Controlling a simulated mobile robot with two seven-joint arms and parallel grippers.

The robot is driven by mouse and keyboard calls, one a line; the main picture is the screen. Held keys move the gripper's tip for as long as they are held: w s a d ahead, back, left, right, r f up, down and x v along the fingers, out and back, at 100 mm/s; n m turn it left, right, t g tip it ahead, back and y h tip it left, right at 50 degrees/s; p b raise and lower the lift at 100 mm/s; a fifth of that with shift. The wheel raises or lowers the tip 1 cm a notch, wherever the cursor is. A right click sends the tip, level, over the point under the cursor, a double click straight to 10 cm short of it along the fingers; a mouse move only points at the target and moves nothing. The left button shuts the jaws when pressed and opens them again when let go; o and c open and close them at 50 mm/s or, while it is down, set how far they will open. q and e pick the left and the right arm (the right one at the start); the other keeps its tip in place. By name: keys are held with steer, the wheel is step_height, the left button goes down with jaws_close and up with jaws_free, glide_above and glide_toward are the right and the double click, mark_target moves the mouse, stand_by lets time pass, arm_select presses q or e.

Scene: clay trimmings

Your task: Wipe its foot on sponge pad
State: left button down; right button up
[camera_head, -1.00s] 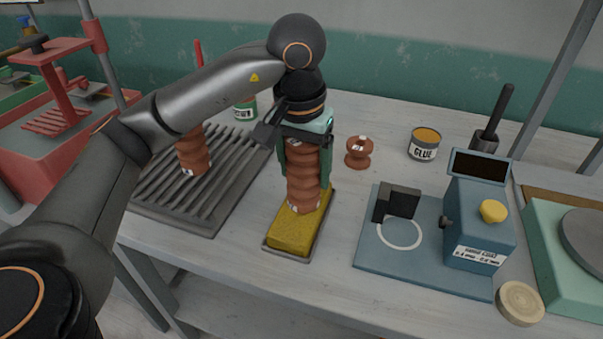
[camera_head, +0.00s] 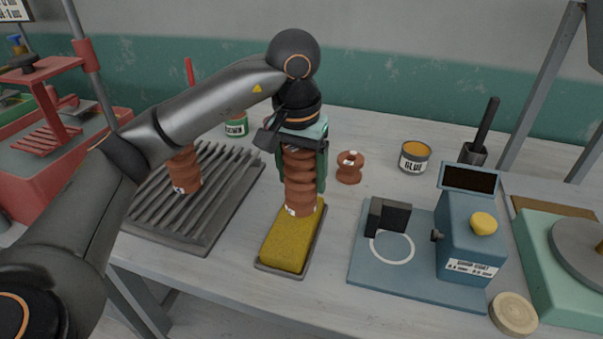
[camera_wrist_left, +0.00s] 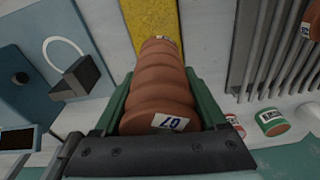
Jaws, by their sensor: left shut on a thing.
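My left gripper (camera_head: 303,165) is shut on a brown ribbed clay piece (camera_head: 299,188), held upright with its lower end at the far end of the yellow sponge pad (camera_head: 285,245). Whether the foot touches the pad or is just above it I cannot tell. In the left wrist view the ribbed piece (camera_wrist_left: 160,85) sits between the green fingers, with a label reading 07 on its near end, and the sponge pad (camera_wrist_left: 150,18) lies beyond its foot. The pad sits in a shallow grey tray. My right gripper is not in view.
A slatted grey rack (camera_head: 225,190) with another ribbed piece (camera_head: 184,170) is to the left. A small brown spool (camera_head: 349,168), a glue tin (camera_head: 414,158) and a blue gauge stand (camera_head: 468,235) are to the right. Bare table lies between pad and gauge.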

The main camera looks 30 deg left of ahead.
arm_select(q)
step_height(320, 180, up, 7)
steer(key=p, duration=0.5)
stand_by(0.3)
stand_by(0.5)
steer(key=shift+s+d+f+m+h, duration=0.15)
steer(key=shift+s+d+f+m, duration=0.2)
steer(key=shift+s+f+m, duration=0.8)
steer(key=shift+s+d+f+m+h, duration=0.1)
steer(key=shift+s+d+f+m, duration=0.2)
steer(key=shift+s+f+m, duration=0.8)
steer(key=shift+s+d+f+m+h, duration=0.15)
steer(key=shift+s+d+f+m, duration=0.3)
steer(key=shift+s, duration=1.2)
steer(key=shift+a+f, duration=0.1)
steer(key=shift+f, duration=0.1)
